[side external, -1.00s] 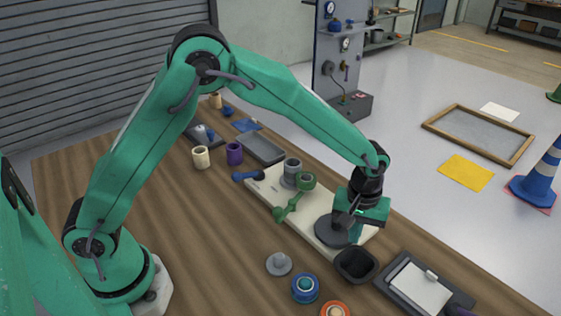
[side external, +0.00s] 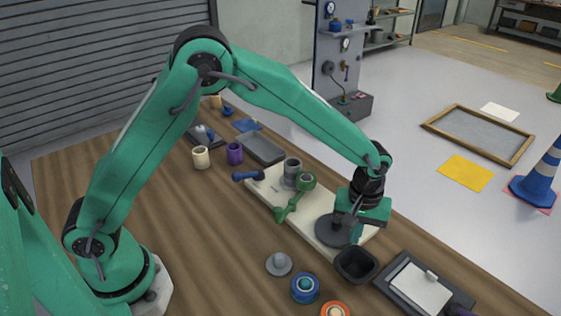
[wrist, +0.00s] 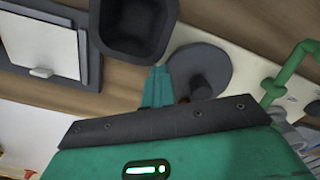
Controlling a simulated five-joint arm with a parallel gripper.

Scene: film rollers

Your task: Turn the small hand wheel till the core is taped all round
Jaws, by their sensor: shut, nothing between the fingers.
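The small hand wheel (side external: 331,233) is a dark grey disc at the near end of a cream board (side external: 268,192). It also shows in the wrist view (wrist: 216,63), with a short upright grey knob (wrist: 201,88). My gripper (side external: 354,230) is low beside the wheel on its right, pointing down. In the wrist view its teal fingers (wrist: 157,88) are together, with nothing between them, close beside the disc. Contact with the knob is unclear. A grey cylinder (side external: 292,166), which looks like the core, stands on the board beside a green arm with a ring (side external: 306,181). Tape on it cannot be made out.
A black open bin (side external: 356,264) stands close to the wheel and my gripper. A dark clipboard-like tray (side external: 424,288) lies to the right. A grey knobbed piece (side external: 279,264) and a blue roll (side external: 305,288) sit in front. The wooden table at left is largely clear.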

